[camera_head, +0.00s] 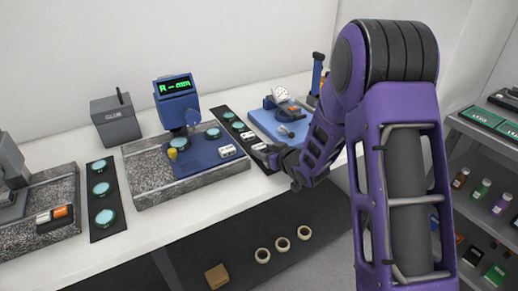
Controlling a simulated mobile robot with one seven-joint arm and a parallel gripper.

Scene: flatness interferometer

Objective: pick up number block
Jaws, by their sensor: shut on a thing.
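Small white number blocks with dark marks sit near the middle of the view. One number block (227,151) rests on the blue plate of the interferometer (195,165), and another white block (248,136) is just behind my gripper's tip, on or beside the black strip. My gripper (266,151) reaches in from the right, over the counter just right of the granite base. It is shut on a small white block (260,147), partly covered by the fingers. I cannot tell whether this block touches the surface below.
Black strips with teal discs (101,190) lie left and behind. A grey glue box (116,120) stands at the back left. A blue tray (280,128) with a gauge lies behind my arm. Shelves with bottles (482,189) are at the right. Tape rings (282,244) lie below the counter.

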